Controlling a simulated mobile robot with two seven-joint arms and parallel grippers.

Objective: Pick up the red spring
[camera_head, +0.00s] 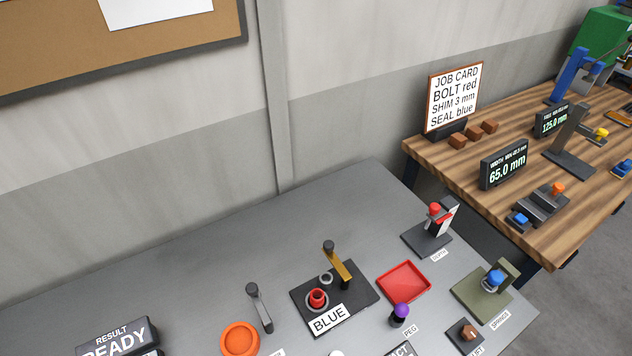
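I cannot make out a coiled red spring for certain. A small red cylinder (317,297) stands upright in a ring on the black fixture (362,278) labelled BLUE; I cannot tell if it is a spring. Another red piece (435,210) is on the stand labelled DEPTH. An olive stand (472,292) labelled SPRINGS, at the lower right, has a blue piece (493,279) on it. Neither of my grippers is in view.
A red tray (404,282) lies empty beside the black fixture. A purple-topped peg (401,311), an orange dish (239,340) and a lever (259,306) stand nearby. The grey table (160,280) is bare towards the wall. A wooden bench (560,230) adjoins at right.

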